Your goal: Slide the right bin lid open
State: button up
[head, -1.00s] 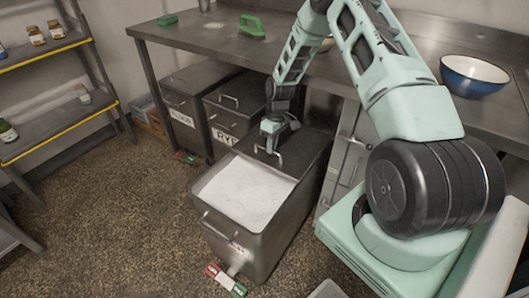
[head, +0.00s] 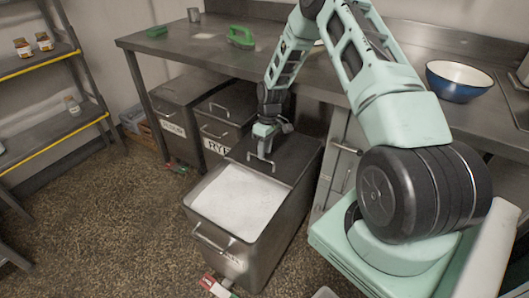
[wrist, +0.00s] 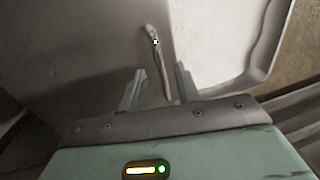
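The right bin (head: 222,245) is a steel tub, open at the front and showing white powder (head: 238,203). Its dark metal lid (head: 292,160) covers the rear part, under the counter edge. The lid's bar handle (head: 261,160) stands near the lid's front edge. My gripper (head: 265,136) is at the handle, above the lid. In the wrist view its two fingers (wrist: 159,70) are apart, one on each side of the handle, with gaps visible. Contact cannot be told.
Two lidded bins (head: 180,118) stand left of the open one, the nearer marked RYE. The steel counter (head: 330,75) overhangs them and holds a blue bowl (head: 459,82) and a green item (head: 240,38). A shelf (head: 55,125) is at left.

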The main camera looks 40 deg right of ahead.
notch_tip(320, 180, up, 10)
jog(key=d, duration=0.2)
jog(key=shift+w+r, duration=0.2)
jog(key=shift+w, duration=0.1)
jog(key=s+a+r+n+p, duration=0.1)
jog(key=s+a+r, duration=0.3)
jog(key=a, duration=0.5)
jog(key=s+a+r+n+p, duration=0.1)
jog(key=s+a+r+p, duration=0.1)
jog(key=a+r, duration=0.6)
jog(key=s+a+r+n+p, duration=0.1)
jog(key=s+a+r, duration=0.25)
jog(key=a, duration=0.65)
jog(key=s+a+r+p, duration=0.2)
jog(key=s+a+r, duration=0.2)
jog(key=s, duration=0.6)
jog(key=s+a+r+n+h+p, duration=0.1)
jog(key=s+a+r, duration=0.3)
jog(key=s, duration=0.7)
jog(key=shift+a+r+t+h+p, duration=0.2)
jog(key=shift+a+t+h+p, duration=0.1)
jog(key=shift+a+p, duration=0.1)
